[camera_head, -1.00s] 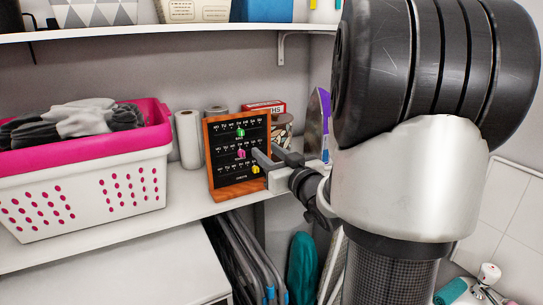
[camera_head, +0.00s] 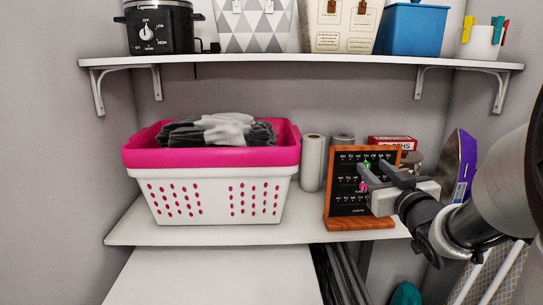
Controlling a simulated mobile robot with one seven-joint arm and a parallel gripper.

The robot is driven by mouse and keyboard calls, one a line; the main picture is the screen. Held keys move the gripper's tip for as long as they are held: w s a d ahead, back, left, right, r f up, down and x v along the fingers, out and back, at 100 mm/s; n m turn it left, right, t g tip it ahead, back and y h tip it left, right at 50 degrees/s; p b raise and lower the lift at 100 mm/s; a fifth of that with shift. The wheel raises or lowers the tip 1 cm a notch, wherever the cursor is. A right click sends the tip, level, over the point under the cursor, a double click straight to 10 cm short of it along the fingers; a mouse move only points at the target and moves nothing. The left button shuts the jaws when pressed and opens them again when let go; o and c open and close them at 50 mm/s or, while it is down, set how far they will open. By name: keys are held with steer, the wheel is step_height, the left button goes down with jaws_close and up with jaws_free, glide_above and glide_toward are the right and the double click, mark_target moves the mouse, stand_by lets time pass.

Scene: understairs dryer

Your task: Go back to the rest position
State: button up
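My gripper (camera_head: 371,168) is at the right, in front of the wooden-framed calendar board (camera_head: 349,208). Its two grey fingers point left toward the board's face with a gap between them, and I see nothing held. A green peg (camera_head: 367,164) and a pink peg (camera_head: 362,187) show on the board close to the fingers. The gripper covers the board's right part, so I cannot tell whether the fingers touch it. My arm fills the right edge.
A pink and white laundry basket (camera_head: 216,190) with dark cloths stands left on the white counter (camera_head: 300,232). Paper rolls (camera_head: 313,162) and a red box (camera_head: 392,141) stand behind the board. A shelf (camera_head: 300,59) hangs above.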

steer(key=a+r+n, duration=0.1)
steer(key=a+r, duration=0.6)
steer(key=s+a+f+m+g, duration=0.15)
steer(key=s+f+g, duration=0.3)
steer(key=s, duration=0.45)
steer(key=s+a+f+g+h+b, duration=0.1)
steer(key=s+a+f+g, duration=0.1)
steer(key=s+f+g, duration=0.5)
steer(key=s+a+f+m+g, duration=0.15)
steer(key=s+f, duration=0.35)
steer(key=s, duration=0.5)
step_height(320, 180, up, 14)
steer(key=s+a+p, duration=0.1)
steer(key=p, duration=1.3)
steer(key=shift+s, duration=0.4)
steer(key=shift+r, duration=0.1)
